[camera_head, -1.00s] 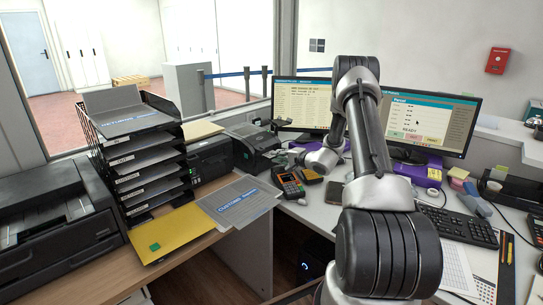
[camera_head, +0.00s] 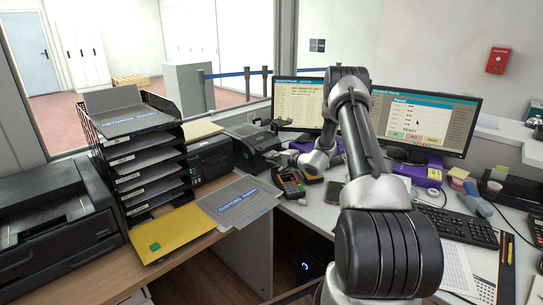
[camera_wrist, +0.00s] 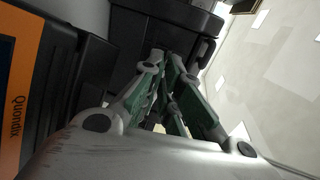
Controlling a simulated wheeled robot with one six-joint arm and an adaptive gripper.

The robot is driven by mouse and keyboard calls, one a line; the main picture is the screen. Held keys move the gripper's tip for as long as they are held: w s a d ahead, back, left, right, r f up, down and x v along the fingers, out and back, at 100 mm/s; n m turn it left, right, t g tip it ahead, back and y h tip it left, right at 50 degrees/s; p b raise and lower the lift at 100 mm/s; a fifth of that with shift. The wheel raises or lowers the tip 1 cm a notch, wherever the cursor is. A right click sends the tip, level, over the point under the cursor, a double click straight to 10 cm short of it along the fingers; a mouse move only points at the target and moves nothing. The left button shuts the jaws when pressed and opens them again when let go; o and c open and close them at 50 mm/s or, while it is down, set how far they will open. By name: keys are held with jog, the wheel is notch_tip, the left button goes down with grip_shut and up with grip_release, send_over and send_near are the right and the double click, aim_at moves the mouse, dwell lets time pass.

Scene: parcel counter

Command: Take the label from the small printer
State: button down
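The small printer (camera_head: 254,148) is the compact black device on the counter, left of my arm and right of a wider printer. In the wrist view a dark housing (camera_wrist: 150,18), seemingly this printer, fills the top just beyond my fingertips. My gripper (camera_wrist: 165,56) points toward it. Its green-padded fingers are close together, with a narrow dark gap. I cannot tell whether they touch or hold anything. I cannot make out the label in either view. In the head view the fingers are too small and dark to make out.
The card terminal (camera_head: 290,184) stands in front of my wrist. Two monitors, left (camera_head: 299,104) and right (camera_head: 425,120), stand behind the arm. A paper tray tower (camera_head: 140,165) and a yellow envelope (camera_head: 172,232) are at left. An orange panel (camera_wrist: 22,85) borders the wrist view's left.

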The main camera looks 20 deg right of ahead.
dwell(0.4)
jog(key=s+d+r, duration=0.1)
jog(key=s+r, duration=0.3)
jog(key=r, duration=0.4)
jog(key=shift+s+d, duration=0.3)
dwell(0.5)
